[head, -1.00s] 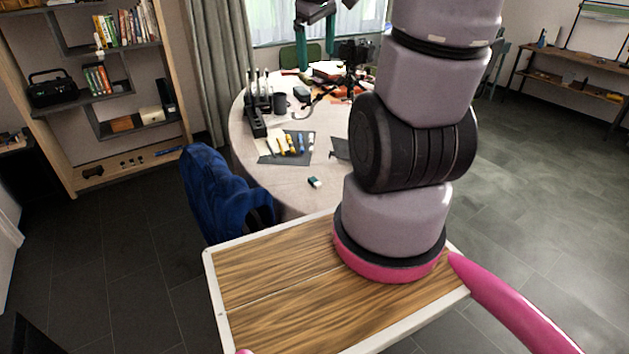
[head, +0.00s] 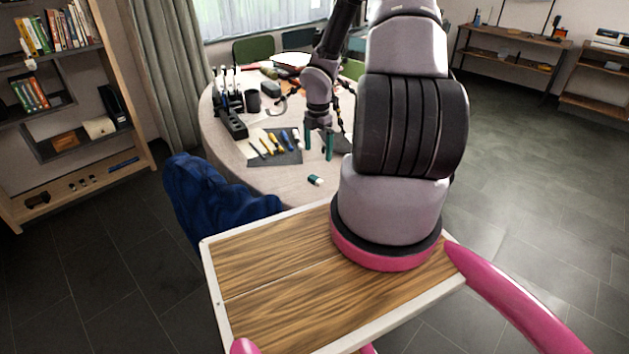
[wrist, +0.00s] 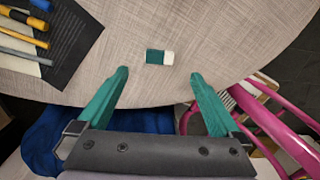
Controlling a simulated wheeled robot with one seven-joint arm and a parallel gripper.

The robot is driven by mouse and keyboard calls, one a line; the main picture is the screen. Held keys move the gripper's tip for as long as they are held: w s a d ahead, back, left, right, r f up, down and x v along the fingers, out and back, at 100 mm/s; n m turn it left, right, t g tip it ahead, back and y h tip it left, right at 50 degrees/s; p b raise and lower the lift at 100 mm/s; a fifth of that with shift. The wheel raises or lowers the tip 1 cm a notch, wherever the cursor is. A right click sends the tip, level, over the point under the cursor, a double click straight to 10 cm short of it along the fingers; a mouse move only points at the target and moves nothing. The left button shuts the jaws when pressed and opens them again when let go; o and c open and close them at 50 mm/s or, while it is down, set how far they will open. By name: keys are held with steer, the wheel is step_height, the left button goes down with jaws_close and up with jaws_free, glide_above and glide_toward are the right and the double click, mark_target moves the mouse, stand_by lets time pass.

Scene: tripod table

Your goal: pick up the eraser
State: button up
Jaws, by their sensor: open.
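The eraser (head: 315,180) is a small block, dark teal at one end and white at the other. It lies near the front edge of the round table (head: 285,186). In the wrist view the eraser (wrist: 160,57) lies flat on the cloth-like tabletop, just beyond my fingertips and between their lines. My gripper (wrist: 160,75) has two teal fingers spread wide with nothing between them. In the head view my gripper (head: 319,158) points down above the table, behind the eraser as seen from there.
A dark mat with several tools (head: 275,147) lies left of my gripper. A black organizer (head: 232,122) and a dark mug (head: 253,101) stand farther back. A blue-covered chair (head: 215,195) is at the table's front left. Bare tabletop surrounds the eraser.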

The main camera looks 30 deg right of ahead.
step_height(320, 180, down, 10)
steer(key=shift+w+f, duration=0.1)
steer(key=shift+f, duration=0.15)
steer(key=shift+c, duration=0.3)
steer(key=c, duration=1.4)
step_height(320, 180, up, 10)
